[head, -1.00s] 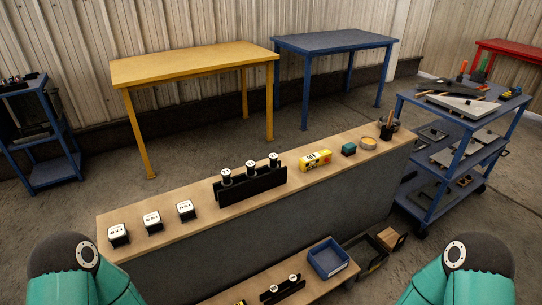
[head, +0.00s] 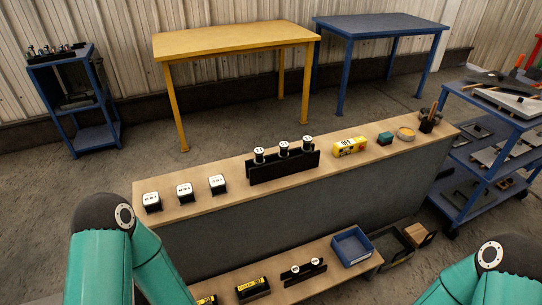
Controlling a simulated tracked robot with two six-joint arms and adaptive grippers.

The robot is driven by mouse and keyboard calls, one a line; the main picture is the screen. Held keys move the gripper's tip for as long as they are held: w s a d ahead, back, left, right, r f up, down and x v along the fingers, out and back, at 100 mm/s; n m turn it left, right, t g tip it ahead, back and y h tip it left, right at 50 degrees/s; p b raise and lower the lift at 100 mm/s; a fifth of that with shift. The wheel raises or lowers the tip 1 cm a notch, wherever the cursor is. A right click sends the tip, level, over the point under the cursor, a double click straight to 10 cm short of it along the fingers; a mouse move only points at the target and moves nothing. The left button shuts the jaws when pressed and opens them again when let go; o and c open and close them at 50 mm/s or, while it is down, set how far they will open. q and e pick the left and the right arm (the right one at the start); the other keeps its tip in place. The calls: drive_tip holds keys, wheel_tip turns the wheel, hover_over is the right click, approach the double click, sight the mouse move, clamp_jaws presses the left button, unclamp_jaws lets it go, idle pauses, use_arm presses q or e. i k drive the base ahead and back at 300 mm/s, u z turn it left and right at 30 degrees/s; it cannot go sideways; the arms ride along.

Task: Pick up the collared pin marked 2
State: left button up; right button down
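Three pins with round white tops stand upright in a long black rack (head: 284,168) on the wooden bench top: a left pin (head: 259,154), a middle pin (head: 284,148) and a right pin (head: 307,142). Their tops bear dark marks too small to read, so I cannot tell which is marked 2. A smaller black holder (head: 304,273) on the lower shelf has two white-topped pieces in it, their marks also unreadable. Neither of my grippers is in view; only upper parts of my arms show at the bottom left and bottom right.
Several white-topped black blocks (head: 185,190) stand left on the bench (head: 237,197). Right of the rack are a yellow box (head: 350,147), teal block (head: 386,138), round tin (head: 406,133) and dark cup (head: 429,123). The lower shelf holds a blue bin (head: 352,246) and black-and-yellow boxes (head: 253,289).

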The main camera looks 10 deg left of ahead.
sight(259, 160)
drive_tip(key=z, duration=0.85)
drive_tip(key=i, duration=0.15)
drive_tip(key=u, duration=2.45)
drive_tip(key=i, duration=0.15)
drive_tip(key=u, duration=1.1)
drive_tip(key=k, duration=1.2)
drive_tip(key=z, duration=1)
drive_tip(key=i, duration=1.2)
drive_tip(key=z, duration=0.2)
